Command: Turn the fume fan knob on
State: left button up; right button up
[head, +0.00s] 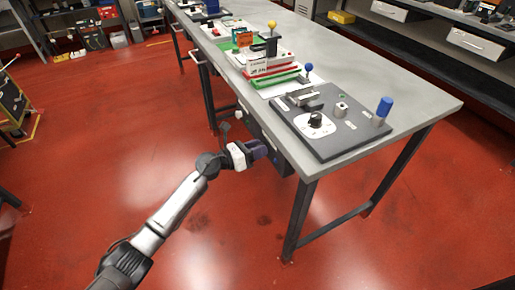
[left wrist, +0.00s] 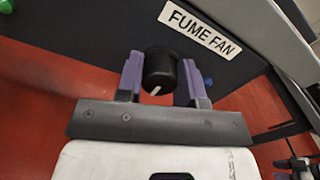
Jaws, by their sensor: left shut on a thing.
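The fume fan knob (left wrist: 160,72) is round and black with a white pointer line, on a dark panel (left wrist: 120,20) under a white FUME FAN label (left wrist: 199,27). My left gripper (left wrist: 162,78) has its purple fingers on either side of the knob, shut on it. The pointer line points down and slightly left in the left wrist view. In the head view my left gripper (head: 260,150) is at the panel below the table's front edge, and the knob is hidden there.
The grey table (head: 400,112) carries a dark control box (head: 345,140) with a black dial (head: 315,120) and a blue-topped post (head: 384,107). The red floor (head: 130,130) left of the table is clear.

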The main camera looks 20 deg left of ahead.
pick_arm(q)
jog(key=shift+c, duration=1)
jog(key=shift+r+n+p, duration=0.15)
jog(key=shift+n+p, duration=0.45)
jog(key=shift+p, duration=0.2)
jog(key=n+p, duration=0.2)
jog(key=shift+r+p, duration=0.1)
jog(key=shift+p, duration=0.2)
jog(key=n+p, duration=0.3)
jog(key=n, duration=0.2)
jog(key=shift+a+p, duration=0.1)
jog(key=shift+p, duration=0.3)
jog(key=n+p, duration=0.2)
jog(key=n, duration=0.1)
jog(key=n+p, duration=0.1)
jog(key=n, duration=0.1)
jog(key=shift+w+f+p, duration=0.1)
jog(key=shift+f+p, duration=0.15)
jog(key=shift+p, duration=0.05)
jog(key=n+p, duration=0.2)
jog(key=n, duration=0.2)
jog(key=shift+f, duration=0.2)
jog(key=shift+n, duration=0.5)
jog(key=o, duration=0.9)
